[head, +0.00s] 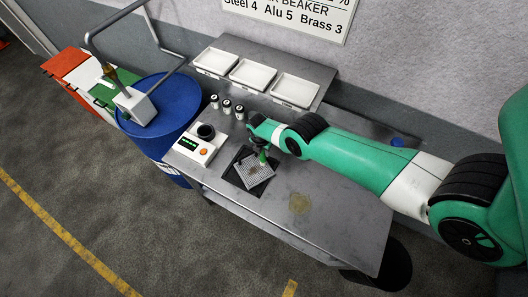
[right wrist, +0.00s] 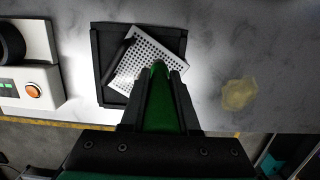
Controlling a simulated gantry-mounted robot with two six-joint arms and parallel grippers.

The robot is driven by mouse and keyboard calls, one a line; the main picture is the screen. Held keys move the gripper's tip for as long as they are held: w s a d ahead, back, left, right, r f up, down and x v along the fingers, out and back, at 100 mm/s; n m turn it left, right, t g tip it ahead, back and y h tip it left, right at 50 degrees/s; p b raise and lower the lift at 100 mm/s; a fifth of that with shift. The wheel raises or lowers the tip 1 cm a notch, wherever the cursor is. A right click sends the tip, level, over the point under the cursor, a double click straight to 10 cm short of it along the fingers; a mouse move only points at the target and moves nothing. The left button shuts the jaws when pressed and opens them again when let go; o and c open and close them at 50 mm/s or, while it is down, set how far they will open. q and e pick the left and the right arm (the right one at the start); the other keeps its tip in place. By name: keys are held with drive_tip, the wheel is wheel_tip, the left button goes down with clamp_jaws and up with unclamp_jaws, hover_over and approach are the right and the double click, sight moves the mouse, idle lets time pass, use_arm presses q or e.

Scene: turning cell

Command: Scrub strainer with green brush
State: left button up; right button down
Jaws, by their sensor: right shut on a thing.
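The strainer (head: 256,176) is a light perforated square plate lying askew on a black tray (head: 232,175) on the metal bench. It also shows in the right wrist view (right wrist: 168,48). My right gripper (head: 261,152) is shut on the green brush (head: 263,158), whose green body shows between the fingers in the right wrist view (right wrist: 160,105). The brush points down at the strainer and its tip overlaps it in both views. I cannot tell whether the bristles touch it. My left gripper is not in view.
A scale with a dark cup (head: 206,131) stands left of the tray, with several small jars (head: 226,106) behind. White trays (head: 248,75) sit on the rear shelf. A blue drum (head: 172,105) is at left. A yellowish stain (head: 299,203) marks the clear bench to the right.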

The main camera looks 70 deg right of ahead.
drive_tip(key=shift+r+p, duration=1.95)
drive_tip(key=shift+r, duration=0.4)
